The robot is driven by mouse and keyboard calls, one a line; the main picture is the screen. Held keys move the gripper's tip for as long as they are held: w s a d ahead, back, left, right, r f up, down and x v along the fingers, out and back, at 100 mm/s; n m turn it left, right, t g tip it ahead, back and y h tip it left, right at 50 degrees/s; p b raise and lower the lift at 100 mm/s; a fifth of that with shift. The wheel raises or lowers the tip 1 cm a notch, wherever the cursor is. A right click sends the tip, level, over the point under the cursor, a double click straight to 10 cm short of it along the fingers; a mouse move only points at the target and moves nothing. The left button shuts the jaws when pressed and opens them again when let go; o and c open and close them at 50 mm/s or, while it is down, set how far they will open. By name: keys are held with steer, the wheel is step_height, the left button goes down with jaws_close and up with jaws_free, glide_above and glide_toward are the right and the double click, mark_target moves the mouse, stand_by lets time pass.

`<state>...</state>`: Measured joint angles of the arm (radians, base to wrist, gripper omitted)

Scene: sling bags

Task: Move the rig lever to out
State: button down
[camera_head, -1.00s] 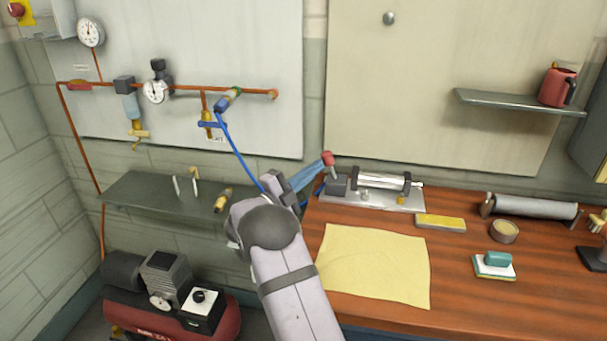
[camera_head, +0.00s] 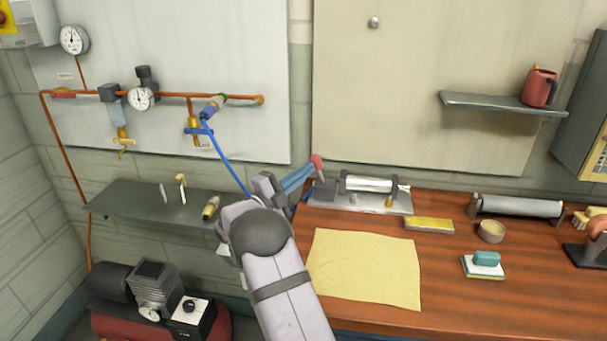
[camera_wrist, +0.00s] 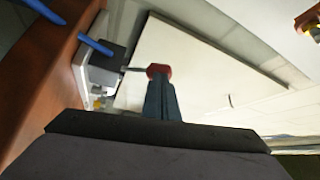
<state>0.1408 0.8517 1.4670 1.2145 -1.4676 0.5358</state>
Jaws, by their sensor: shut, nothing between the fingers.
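The rig (camera_head: 375,194) is a metal base plate with a silver cylinder and a dark block at its left end, at the back left of the wooden bench. Its lever has a red knob (camera_head: 317,161) on a thin stem rising from the dark block; in the wrist view the red knob (camera_wrist: 158,71) is at the end of the stem. My gripper (camera_head: 309,168) is shut, with its blue fingers right at the knob's left side. In the wrist view my gripper's fingertips (camera_wrist: 160,82) overlap the knob's near side; I cannot tell whether they touch.
A yellow cloth (camera_head: 362,268) lies on the bench in front of the rig. A yellow box (camera_head: 428,224) and a small round tin (camera_head: 491,231) are to its right. A blue hose (camera_head: 226,155) runs from the wall pipe down behind my arm. A grey shelf (camera_head: 140,205) is at left.

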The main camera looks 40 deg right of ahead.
steer(key=shift+s+d+r, duration=0.1)
steer(key=s+d+m+y+b, duration=0.1)
steer(key=d+r+m+y+b, duration=0.1)
steer(key=m, duration=0.1)
steer(key=s+m+g+y+b, duration=0.1)
steer(key=m, duration=0.1)
steer(key=shift+s+d+r, duration=0.25)
steer(key=shift+s+d, duration=0.05)
steer(key=shift+d, duration=0.1)
steer(key=s+a+r+b, duration=0.1)
steer(key=a, duration=0.5)
steer(key=s+a+r, duration=0.1)
steer(key=a+r, duration=0.1)
steer(key=a, duration=0.5)
steer(key=shift+s+a+b, duration=0.25)
steer(key=shift+s+b, duration=0.1)
steer(key=shift+b, duration=0.05)
